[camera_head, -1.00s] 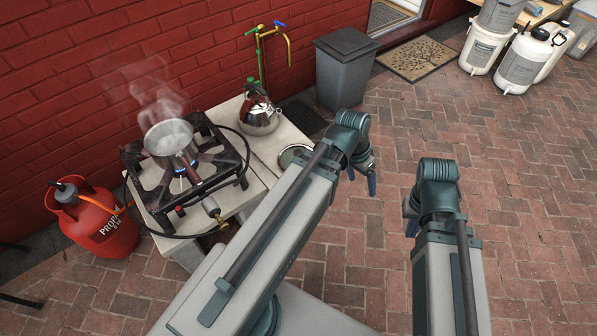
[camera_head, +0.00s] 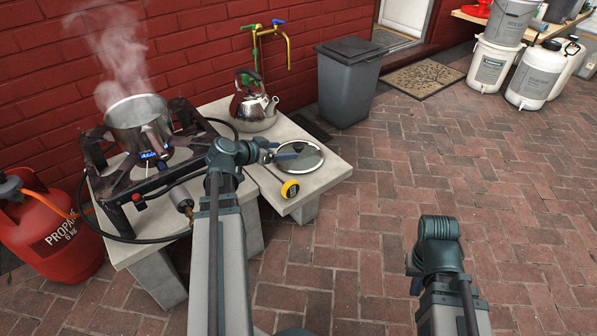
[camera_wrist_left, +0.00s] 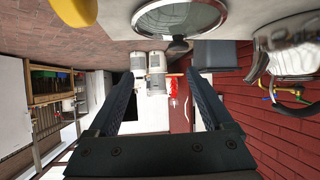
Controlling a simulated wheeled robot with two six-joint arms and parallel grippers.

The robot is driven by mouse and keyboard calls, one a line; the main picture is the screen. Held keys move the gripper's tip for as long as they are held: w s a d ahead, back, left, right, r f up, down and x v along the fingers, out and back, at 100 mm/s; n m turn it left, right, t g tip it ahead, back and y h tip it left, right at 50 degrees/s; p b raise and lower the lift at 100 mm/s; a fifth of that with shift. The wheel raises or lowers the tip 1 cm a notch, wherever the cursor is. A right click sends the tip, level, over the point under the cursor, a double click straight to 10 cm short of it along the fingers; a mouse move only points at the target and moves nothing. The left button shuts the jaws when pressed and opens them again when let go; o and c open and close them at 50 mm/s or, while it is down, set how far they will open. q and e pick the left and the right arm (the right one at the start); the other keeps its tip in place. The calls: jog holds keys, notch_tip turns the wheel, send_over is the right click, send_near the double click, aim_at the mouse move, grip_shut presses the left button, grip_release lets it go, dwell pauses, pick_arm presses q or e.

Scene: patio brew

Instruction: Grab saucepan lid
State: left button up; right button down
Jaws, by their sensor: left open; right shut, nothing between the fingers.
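The saucepan lid (camera_head: 305,160), round with a metal rim and glassy top, lies on the low concrete slab (camera_head: 333,176). In the left wrist view the lid (camera_wrist_left: 180,18) shows at the top edge with its dark knob below it, outside the jaws. My left gripper (camera_head: 272,151) is open and empty, just left of the lid and seemingly above the slab in the head view; contact cannot be told. The steel saucepan (camera_head: 136,112) steams on the lit burner, left of that gripper. My right gripper (camera_head: 412,276) is shut and empty over the bricks, its fingers partly hidden.
A yellow round-headed tool (camera_head: 290,189) lies at the slab's front edge, close to the lid. A kettle (camera_head: 252,105) stands behind the lid, below a brass tap (camera_head: 270,40). A red propane cylinder (camera_head: 60,235) stands at left.

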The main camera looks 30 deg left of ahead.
aim_at(295, 147)
pick_arm(q)
jog(key=shift+t+y, duration=0.4)
jog(key=w+f+b, duration=0.1)
jog(key=w, duration=0.1)
jog(key=w+a+f+b, duration=0.1)
jog(key=w+f+b, duration=0.2)
jog(key=w, duration=0.1)
jog(key=shift+w+a+f, duration=0.15)
jog(key=shift+a+f, duration=0.2)
jog(key=shift+w+d+f+b, duration=0.1)
jog(key=shift+w+d+b, duration=0.05)
jog(key=shift+w+b, duration=0.25)
pick_arm(e)
jog(key=shift+f, duration=2.9)
pick_arm(q)
jog(key=b+x, duration=0.2)
jog(key=x, duration=0.3)
jog(key=shift+w, duration=0.15)
pick_arm(e)
notch_tip(295, 147, down, 2)
jog(key=shift+f, duration=0.1)
pick_arm(q)
grip_shut()
